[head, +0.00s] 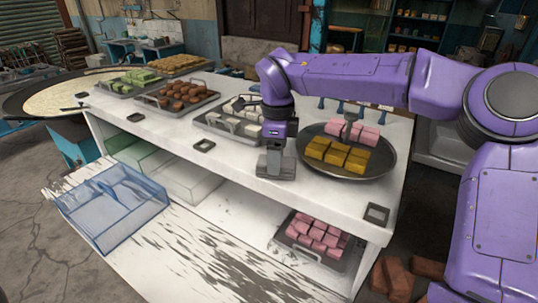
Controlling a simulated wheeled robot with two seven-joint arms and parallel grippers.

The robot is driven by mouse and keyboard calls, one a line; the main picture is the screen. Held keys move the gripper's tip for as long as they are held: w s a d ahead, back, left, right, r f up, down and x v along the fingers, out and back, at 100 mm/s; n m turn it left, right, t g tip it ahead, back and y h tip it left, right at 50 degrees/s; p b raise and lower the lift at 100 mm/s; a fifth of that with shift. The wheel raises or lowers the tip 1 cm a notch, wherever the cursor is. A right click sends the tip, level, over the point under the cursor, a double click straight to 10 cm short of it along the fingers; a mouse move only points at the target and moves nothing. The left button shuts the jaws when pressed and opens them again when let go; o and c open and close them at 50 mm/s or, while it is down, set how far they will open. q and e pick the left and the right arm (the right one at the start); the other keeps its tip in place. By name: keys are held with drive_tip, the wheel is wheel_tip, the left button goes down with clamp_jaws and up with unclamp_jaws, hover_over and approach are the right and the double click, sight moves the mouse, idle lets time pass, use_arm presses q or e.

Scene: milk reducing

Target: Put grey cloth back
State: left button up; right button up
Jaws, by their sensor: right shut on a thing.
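My right gripper (276,172) comes in from the right and points down at the white counter (235,163), between the tray of white pieces and the round dark pan. It is shut on the grey cloth, low over or touching the counter top. The cloth is small here and hard to tell apart from the grey fingers. My left gripper is not in view.
The dark pan (378,171) holds yellow and pink blocks right of my gripper. Trays of white (205,121), brown (205,97) and green pieces (117,89) stand left. A tray of pink blocks (340,264) sits below. A blue clear bin (118,231) is front left.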

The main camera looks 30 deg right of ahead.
drive_tip(key=shift+f, duration=0.2)
drive_tip(key=o, duration=0.9)
drive_tip(key=shift+o, duration=0.2)
wheel_tip(320, 180, up, 12)
drive_tip(key=shift+r, duration=0.25)
